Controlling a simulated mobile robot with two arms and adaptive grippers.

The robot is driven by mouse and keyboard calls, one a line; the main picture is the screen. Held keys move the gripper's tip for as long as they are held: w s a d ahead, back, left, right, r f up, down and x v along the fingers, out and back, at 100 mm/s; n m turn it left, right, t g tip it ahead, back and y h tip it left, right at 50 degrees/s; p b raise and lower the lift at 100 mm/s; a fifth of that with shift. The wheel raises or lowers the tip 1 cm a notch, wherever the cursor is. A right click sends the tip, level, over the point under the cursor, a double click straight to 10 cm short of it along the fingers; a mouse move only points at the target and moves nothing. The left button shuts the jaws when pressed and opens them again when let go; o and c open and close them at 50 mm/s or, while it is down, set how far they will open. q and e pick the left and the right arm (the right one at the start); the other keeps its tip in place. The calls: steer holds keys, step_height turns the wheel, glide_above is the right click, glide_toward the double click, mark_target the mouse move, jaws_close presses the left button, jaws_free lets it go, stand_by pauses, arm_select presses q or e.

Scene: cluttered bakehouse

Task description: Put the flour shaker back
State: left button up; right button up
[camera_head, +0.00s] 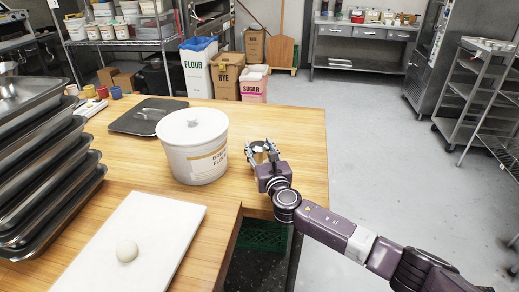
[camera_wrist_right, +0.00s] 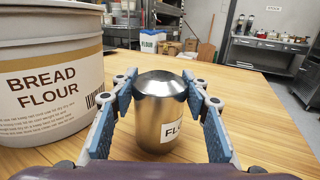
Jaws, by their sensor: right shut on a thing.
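The flour shaker is a steel cylinder with a domed top and a white label, of which the letters "FL" show. In the right wrist view the flour shaker (camera_wrist_right: 153,112) is upright between the blue finger pads of my right gripper (camera_wrist_right: 160,105). My right gripper (camera_head: 262,149) is shut on it at the right part of the wooden table, just right of the bread flour tub. In the head view the fingers hide much of the shaker (camera_head: 259,156). I cannot tell whether its base touches the tabletop. My left gripper is not in view.
The lidded white bread flour tub (camera_head: 184,160) stands close by, also in the right wrist view (camera_wrist_right: 45,125). A dark tray (camera_head: 125,122) lies behind it. A white board (camera_head: 150,225) with a dough ball (camera_head: 127,251) is in front. Stacked trays (camera_head: 45,190) fill the left.

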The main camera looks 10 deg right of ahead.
steer(key=o, duration=1.3)
steer(key=shift+s, duration=0.15)
steer(key=s, duration=1.1)
steer(key=shift+s+d+r, duration=0.1)
steer(key=shift+s+d, duration=0.2)
steer(key=shift+s, duration=0.1)
